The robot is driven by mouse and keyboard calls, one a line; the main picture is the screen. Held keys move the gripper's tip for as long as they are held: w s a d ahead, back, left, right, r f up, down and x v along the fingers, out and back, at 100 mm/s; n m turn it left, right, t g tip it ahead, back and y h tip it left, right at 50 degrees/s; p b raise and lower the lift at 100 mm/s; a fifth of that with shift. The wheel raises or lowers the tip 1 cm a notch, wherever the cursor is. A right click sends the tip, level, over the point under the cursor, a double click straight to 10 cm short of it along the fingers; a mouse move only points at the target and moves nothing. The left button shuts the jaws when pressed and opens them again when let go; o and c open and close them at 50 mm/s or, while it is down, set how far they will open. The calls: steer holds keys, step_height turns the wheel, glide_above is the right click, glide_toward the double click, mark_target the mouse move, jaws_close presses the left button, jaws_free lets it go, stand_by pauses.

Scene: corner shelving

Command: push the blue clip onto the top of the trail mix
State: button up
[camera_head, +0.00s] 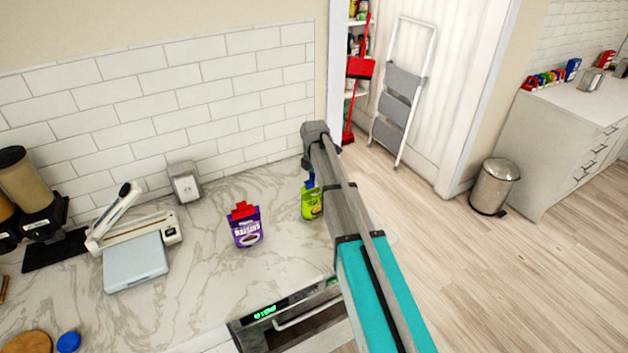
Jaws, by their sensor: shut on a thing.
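A green pouch (312,204), which looks like the trail mix, stands upright on the marble counter near its right end. My arm covers its right side. The blue clip (310,182) is at the pouch's top edge, just below my gripper (309,174). My gripper points down there and is shut on the blue clip; its fingers are small and partly hidden by my arm. I cannot tell how far the clip sits over the pouch's top.
A purple pouch (246,231) with a red clip (243,210) stands to the left. Farther left are a sealer-like device (140,240), a scale (135,264) and dispensers (28,180). A tiled wall (200,90) is behind. The counter between the pouches is clear.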

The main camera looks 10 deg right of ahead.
steer(key=shift+f, duration=0.3)
steer(key=o, duration=0.9)
steer(key=shift+r, duration=0.2)
step_height(320, 180, up, 9)
steer(key=p, duration=0.8)
steer(key=shift+f, duration=0.2)
stand_by(0.6)
